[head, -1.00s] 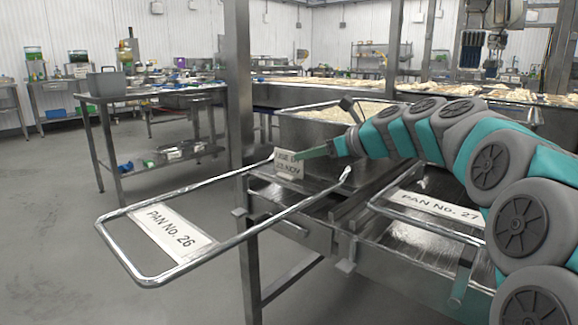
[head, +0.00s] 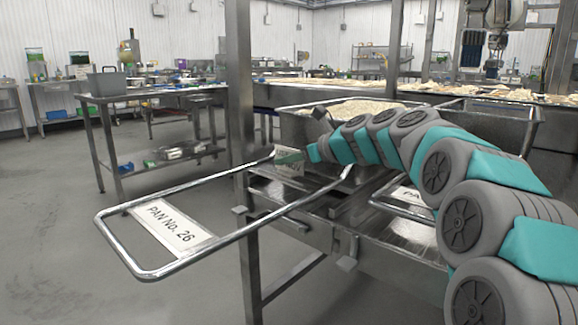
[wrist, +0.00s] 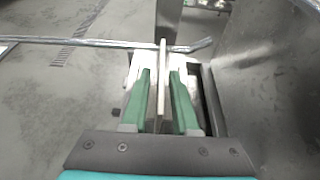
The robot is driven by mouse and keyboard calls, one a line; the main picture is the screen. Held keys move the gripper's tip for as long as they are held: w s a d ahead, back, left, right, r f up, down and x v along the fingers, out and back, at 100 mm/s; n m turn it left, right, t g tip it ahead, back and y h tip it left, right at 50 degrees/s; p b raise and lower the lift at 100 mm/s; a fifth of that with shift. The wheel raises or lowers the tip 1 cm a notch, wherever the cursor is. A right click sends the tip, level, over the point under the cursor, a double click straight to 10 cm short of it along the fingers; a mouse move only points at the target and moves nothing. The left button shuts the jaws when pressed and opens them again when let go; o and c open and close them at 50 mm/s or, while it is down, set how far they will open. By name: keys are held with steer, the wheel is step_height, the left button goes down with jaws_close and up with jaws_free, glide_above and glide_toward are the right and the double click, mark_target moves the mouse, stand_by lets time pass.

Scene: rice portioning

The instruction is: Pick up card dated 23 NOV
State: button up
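The date card (head: 288,170) stands upright at the front of a steel pan, near the inner end of the PAN No. 26 handle. One green finger of my gripper (head: 292,157) crosses its face and hides its lettering in the head view. In the wrist view, the card (wrist: 162,50) shows edge-on as a thin pale strip. My gripper (wrist: 159,76) has its two green fingers on either side of the card, with narrow gaps visible. The gripper is open around the card.
A long chrome handle with a PAN No. 26 label (head: 170,227) sticks out to the left. A steel pan of rice (head: 345,108) is behind the card. A second labelled handle (head: 408,194) is partly behind my arm. A steel post (head: 239,95) stands close by on the left.

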jaws_close()
stand_by(0.5)
